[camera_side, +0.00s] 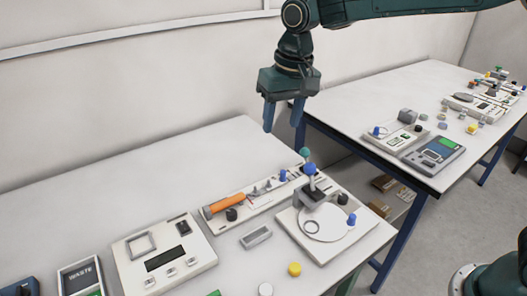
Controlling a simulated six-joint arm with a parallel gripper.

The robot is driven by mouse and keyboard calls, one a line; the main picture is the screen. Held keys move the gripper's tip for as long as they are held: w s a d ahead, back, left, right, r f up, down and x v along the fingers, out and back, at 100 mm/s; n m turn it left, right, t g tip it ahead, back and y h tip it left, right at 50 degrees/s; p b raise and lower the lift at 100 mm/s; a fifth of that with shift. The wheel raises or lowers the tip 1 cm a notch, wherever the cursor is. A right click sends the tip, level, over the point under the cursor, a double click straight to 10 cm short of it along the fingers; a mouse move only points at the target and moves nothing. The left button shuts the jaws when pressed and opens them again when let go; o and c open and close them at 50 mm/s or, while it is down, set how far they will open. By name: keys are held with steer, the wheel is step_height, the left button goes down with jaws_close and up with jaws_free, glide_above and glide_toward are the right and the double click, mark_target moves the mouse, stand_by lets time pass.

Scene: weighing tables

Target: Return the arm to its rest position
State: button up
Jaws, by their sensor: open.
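My gripper (284,116) hangs in the upper middle of the view, fingers pointing down. Its two dark blue fingers stand apart with nothing between them. It is above the back right part of the near table (150,180), clear of the objects on it. My dark green arm reaches in from the upper right. No marker of a rest position shows.
Below the gripper stand a white device with a round plate (325,232) and blue-topped post (309,169), and a tray with an orange-handled tool (226,204). A display unit (163,262) is at front left. A second table (400,88) holds more devices. The near table's back left is bare.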

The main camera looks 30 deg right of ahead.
steer(key=w+a+f, duration=0.4)
steer(key=a+f, duration=0.2)
steer(key=f, duration=0.1)
steer(key=shift+w+g, duration=0.4)
steer(key=shift+r, duration=0.15)
stand_by(0.4)
steer(key=shift+s+d+r, duration=2)
steer(key=shift+d+r, duration=0.55)
steer(key=shift+r, duration=0.4)
glide_above(231, 212)
step_height(231, 212, down, 11)
steer(key=shift+g, duration=0.4)
step_height(231, 212, down, 14)
steer(key=shift+s+f, duration=0.1)
steer(key=shift+f, duration=0.15)
steer(key=shift+f+m, duration=0.3)
steer(key=shift+m, duration=0.1)
